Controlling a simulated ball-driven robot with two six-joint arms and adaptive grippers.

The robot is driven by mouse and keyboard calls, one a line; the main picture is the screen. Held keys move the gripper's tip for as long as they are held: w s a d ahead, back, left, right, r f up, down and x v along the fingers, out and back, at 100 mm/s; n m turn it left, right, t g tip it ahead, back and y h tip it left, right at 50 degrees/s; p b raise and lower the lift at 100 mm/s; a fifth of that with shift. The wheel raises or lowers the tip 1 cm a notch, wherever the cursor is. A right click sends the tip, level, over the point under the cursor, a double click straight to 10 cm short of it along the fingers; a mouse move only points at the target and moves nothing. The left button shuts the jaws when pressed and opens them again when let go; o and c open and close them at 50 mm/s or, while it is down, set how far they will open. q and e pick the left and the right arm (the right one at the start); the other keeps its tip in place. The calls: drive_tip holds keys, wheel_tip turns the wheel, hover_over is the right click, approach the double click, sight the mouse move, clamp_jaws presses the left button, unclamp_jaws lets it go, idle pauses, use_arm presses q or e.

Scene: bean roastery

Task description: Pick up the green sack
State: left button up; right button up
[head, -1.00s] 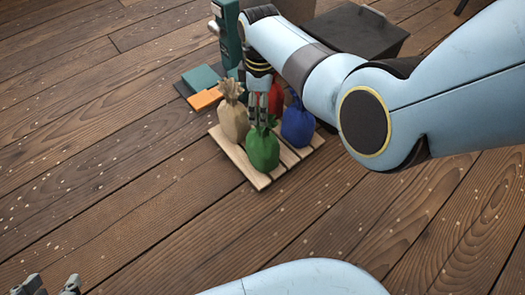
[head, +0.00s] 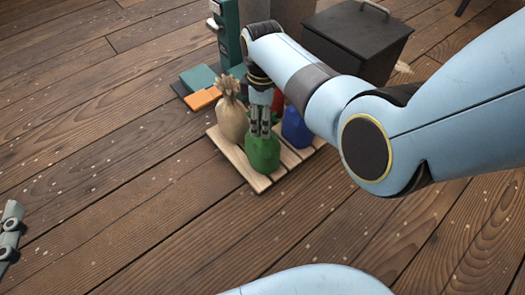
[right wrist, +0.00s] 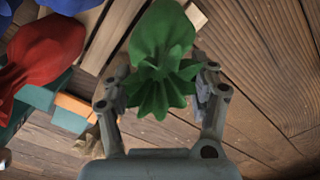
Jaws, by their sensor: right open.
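The green sack (head: 262,156) stands at the front of a slatted wooden pallet (head: 258,181). My right gripper (head: 260,131) points down over its tied top, and its fingers hide that top in the head view. In the right wrist view the green sack (right wrist: 162,45) has its ruffled neck between the two spread fingers of my right gripper (right wrist: 160,92). There is a gap on each side, narrower on the right. Part of my left gripper (head: 10,235) shows at the left edge, too cut off to tell its opening.
A tan sack (head: 232,118), a blue sack (head: 296,128) and a mostly hidden red sack (head: 278,103) crowd the pallet around the green one. Behind are a green machine (head: 228,35), an orange block (head: 204,98) and a dark lidded box (head: 358,40). The front floor is clear.

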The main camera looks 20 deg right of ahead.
idle(0.3)
drive_tip(key=shift+c, duration=0.4)
drive_tip(key=shift+f, duration=0.1)
clamp_jaws()
drive_tip(key=shift+w, duration=0.1)
